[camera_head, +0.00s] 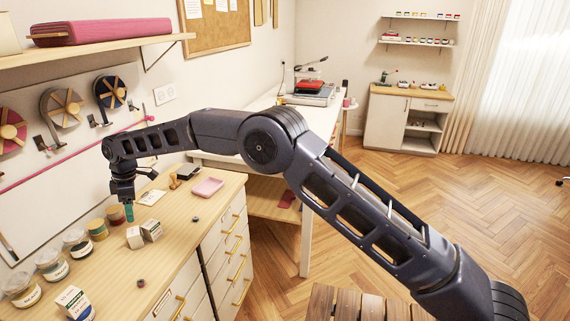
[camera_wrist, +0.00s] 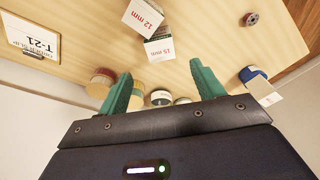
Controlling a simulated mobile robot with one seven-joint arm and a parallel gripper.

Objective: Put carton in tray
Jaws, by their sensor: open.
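My gripper (camera_head: 129,212) is open and empty above the wooden counter, its green fingers pointing down; they also show in the wrist view (camera_wrist: 161,76). Two small white-and-dark cartons stand close together just in front of it: one carton (camera_head: 134,238) and another carton (camera_head: 152,230). In the wrist view they read "12 mm" (camera_wrist: 143,15) and "15 mm" (camera_wrist: 160,48), beyond the fingertips.
Several lidded jars (camera_head: 77,242) line the wall side of the counter. A labelled slip (camera_head: 151,197) lies near the tray; in the wrist view it reads "T-21" (camera_wrist: 38,42). Small dark round items (camera_head: 141,283) lie near the front edge. A shelf (camera_head: 100,48) overhangs the counter.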

